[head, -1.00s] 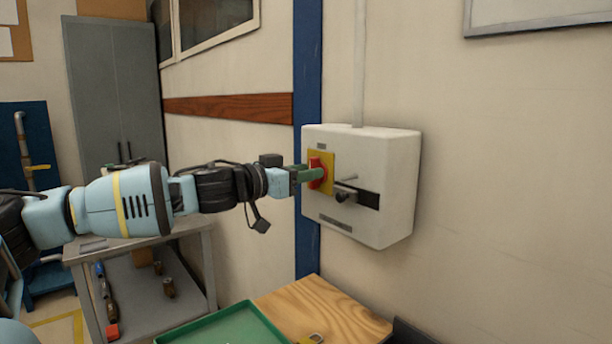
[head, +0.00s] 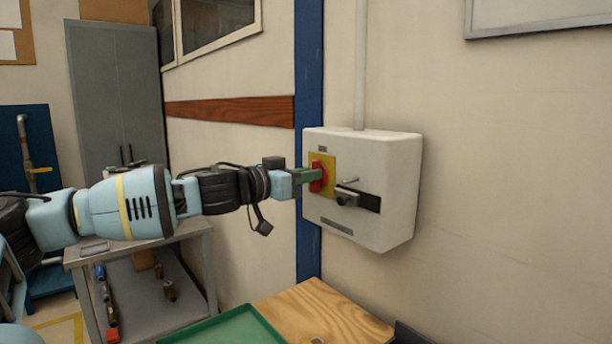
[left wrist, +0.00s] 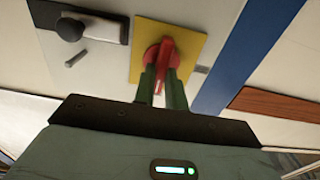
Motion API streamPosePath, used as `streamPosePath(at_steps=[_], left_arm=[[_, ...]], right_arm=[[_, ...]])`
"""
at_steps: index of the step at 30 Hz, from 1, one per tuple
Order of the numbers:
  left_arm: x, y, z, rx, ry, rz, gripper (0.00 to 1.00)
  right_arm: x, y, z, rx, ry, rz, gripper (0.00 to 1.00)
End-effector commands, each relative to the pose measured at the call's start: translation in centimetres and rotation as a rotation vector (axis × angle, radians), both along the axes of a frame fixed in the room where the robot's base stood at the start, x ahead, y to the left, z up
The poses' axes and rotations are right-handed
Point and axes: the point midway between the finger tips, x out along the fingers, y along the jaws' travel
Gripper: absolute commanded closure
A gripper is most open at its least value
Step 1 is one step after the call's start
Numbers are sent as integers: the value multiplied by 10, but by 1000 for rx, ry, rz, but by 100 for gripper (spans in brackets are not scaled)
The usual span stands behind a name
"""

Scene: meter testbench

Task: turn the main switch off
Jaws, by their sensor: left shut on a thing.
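The main switch is a red rotary knob (head: 316,177) on a yellow plate (head: 329,168), on the front of a white wall box (head: 385,155). My left gripper (head: 310,176) reaches it from the left and is shut on the red knob. In the left wrist view the two green fingers (left wrist: 163,88) stand on either side of the knob's red grip (left wrist: 168,62). The knob's exact angle is partly hidden by the fingers in the head view. My right gripper is not in view.
A black knob on a slide (head: 347,198) and a small metal pin (head: 347,181) stick out beside the yellow plate. Below are a wooden board (head: 330,312) and a green tray (head: 225,328). A grey bench (head: 205,245) stands at the left.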

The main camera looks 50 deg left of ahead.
Motion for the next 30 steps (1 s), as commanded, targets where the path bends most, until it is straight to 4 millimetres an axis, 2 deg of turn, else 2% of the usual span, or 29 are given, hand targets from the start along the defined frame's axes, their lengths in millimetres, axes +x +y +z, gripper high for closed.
streamPosePath(at_steps=[11,30], left_arm=[[0,1,0,-140,12,-1,100],[1,5,-5,-723,64,1,100]], right_arm=[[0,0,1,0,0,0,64],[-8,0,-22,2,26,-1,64]])
